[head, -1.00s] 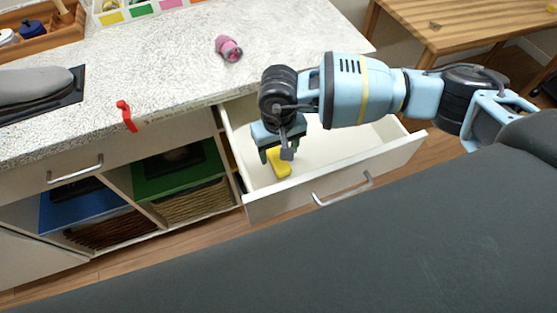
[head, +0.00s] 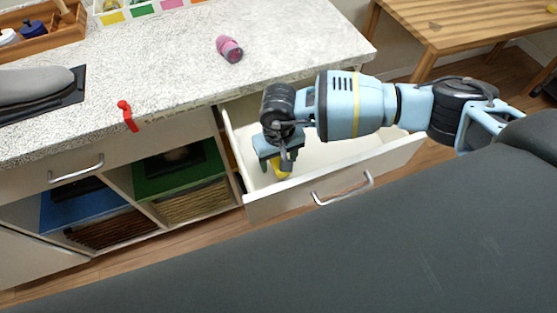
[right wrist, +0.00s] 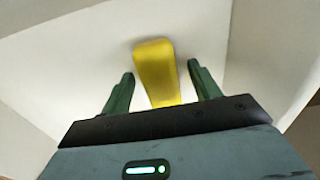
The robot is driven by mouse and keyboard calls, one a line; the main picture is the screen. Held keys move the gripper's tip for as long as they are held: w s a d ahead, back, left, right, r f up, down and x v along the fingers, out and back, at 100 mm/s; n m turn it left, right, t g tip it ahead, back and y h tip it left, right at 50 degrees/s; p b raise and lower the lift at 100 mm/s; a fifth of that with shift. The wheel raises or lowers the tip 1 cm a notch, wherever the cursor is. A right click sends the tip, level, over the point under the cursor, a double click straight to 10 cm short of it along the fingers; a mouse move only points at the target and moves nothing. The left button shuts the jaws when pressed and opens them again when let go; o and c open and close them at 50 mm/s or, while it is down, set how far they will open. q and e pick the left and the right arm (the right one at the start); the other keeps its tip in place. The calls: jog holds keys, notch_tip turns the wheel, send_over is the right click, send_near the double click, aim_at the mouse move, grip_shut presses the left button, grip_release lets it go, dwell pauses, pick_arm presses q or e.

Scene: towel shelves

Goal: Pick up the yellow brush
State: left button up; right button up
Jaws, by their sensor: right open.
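The yellow brush (head: 281,168) lies inside the open white drawer (head: 340,180), mostly hidden by my right gripper in the head view. My right gripper (head: 279,166) is down in the drawer above the brush, pointing downward. In the right wrist view the brush (right wrist: 157,72) shows as a yellow rounded piece between the two green fingers of the gripper (right wrist: 160,88). The fingers are open, one on each side, with a gap between each finger and the brush. The brush's near end is hidden behind the gripper body. My left gripper is not in view.
The drawer's front panel with its handle (head: 342,189) and its side walls stand around the gripper. The speckled counter (head: 180,70) holds a pink bottle-like item (head: 229,48), a red item (head: 127,116) and a grey folded stack (head: 35,88). A wooden table (head: 465,25) stands at the right.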

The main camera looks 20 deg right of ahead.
aim_at(279, 158)
jog(key=shift+f, duration=0.1)
jog(key=shift+c, duration=0.4)
jog(key=c, duration=1)
notch_tip(279, 158, up, 11)
jog(key=shift+f, duration=0.2)
jog(key=shift+c, duration=0.2)
jog(key=o, duration=0.5)
jog(key=c, duration=0.3)
jog(key=shift+m, duration=0.3)
jog(key=s+d+r, duration=0.2)
jog(key=s, duration=0.1)
jog(key=s+d+r, duration=0.2)
jog(key=s+d, duration=0.1)
jog(key=s+d+r, duration=0.2)
jog(key=s, duration=0.1)
jog(key=shift+d, duration=0.4)
jog(key=shift+c, duration=0.2)
